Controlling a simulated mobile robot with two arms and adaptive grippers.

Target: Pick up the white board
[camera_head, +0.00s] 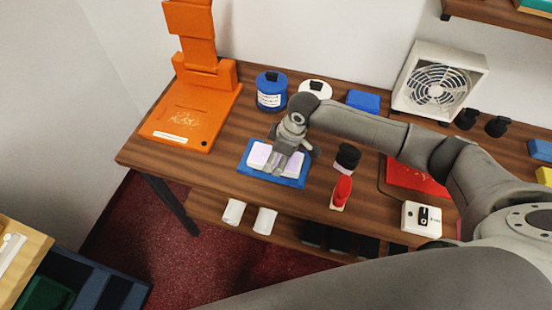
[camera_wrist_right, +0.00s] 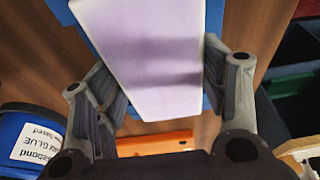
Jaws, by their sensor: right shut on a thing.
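The white board (camera_head: 259,155) is a small pale slab with a faint lilac tint, over a blue tray (camera_head: 290,182) on the wooden table. My right gripper (camera_head: 279,168) comes down over the board and hides its middle. In the right wrist view the board (camera_wrist_right: 145,50) sits between the two fingers of the right gripper (camera_wrist_right: 160,85), which are shut on its sides. Blue shows behind the board there. I cannot tell whether the board touches the tray. My left gripper is not in view.
An orange stand (camera_head: 188,115) is at the back left, with a blue glue tub (camera_head: 271,97) beside it. A red bottle (camera_head: 341,191) with a dark-topped jar (camera_head: 347,158) behind it stands right of the tray. A white fan (camera_head: 437,82) is at the back right.

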